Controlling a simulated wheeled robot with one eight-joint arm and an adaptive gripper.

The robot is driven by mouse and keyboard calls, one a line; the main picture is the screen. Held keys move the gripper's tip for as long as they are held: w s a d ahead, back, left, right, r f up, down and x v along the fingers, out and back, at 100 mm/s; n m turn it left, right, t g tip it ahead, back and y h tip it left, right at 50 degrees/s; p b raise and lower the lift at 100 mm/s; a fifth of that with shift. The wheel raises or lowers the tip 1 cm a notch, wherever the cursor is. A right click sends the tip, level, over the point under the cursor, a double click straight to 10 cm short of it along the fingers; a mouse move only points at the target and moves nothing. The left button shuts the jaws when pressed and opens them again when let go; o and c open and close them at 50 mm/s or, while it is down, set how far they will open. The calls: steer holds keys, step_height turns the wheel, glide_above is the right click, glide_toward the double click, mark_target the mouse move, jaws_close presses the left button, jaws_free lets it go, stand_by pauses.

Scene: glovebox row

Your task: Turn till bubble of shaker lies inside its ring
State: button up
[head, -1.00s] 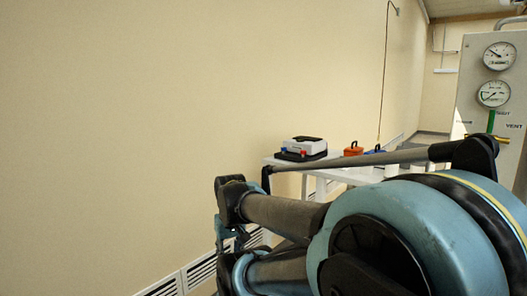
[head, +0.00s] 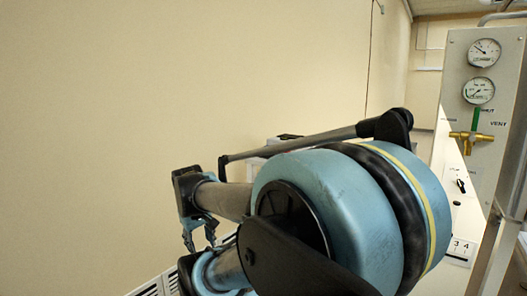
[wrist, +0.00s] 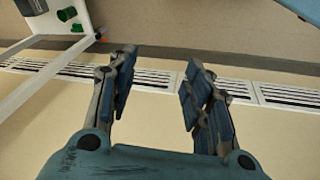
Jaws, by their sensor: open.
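My gripper (wrist: 158,72) is open and empty in the wrist view, its two blue-grey fingers spread over the floor and wall vents. It also shows in the head view (head: 201,236), hanging in front of the beige wall at the lower left. I cannot make out the shaker, its bubble or its ring for sure. A small dark top of a device (head: 287,137) shows just above my arm in the head view, and the rest of it is hidden behind the arm.
A grey panel with two gauges (head: 481,90) and a brass valve (head: 471,136) stands at the right. A white table frame (wrist: 60,70) with green parts (wrist: 67,14) is at the wrist view's upper left. Slatted vents (wrist: 150,80) run along the wall's foot.

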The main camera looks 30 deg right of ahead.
steer(key=w+d+r+n+t+h, duration=0.1)
steer(key=w+d+r+n+h, duration=0.5)
steer(key=w+d, duration=0.5)
steer(key=w+d+r+n+t+h, duration=0.2)
steer(key=w+d+r+n+h, duration=0.3)
steer(key=w+d+n, duration=0.4)
steer(key=w+d+r+n+t+h, duration=0.1)
steer(key=w+d+r+n+h, duration=0.45)
steer(key=w+d, duration=0.65)
steer(key=shift+y, duration=0.75)
steer(key=x, duration=0.6)
steer(key=r+x, duration=0.1)
steer(key=x, duration=1)
steer(key=shift+d+r, duration=0.2)
steer(key=shift+d, duration=0.15)
steer(key=shift+w, duration=0.1)
steer(key=c, duration=1.1)
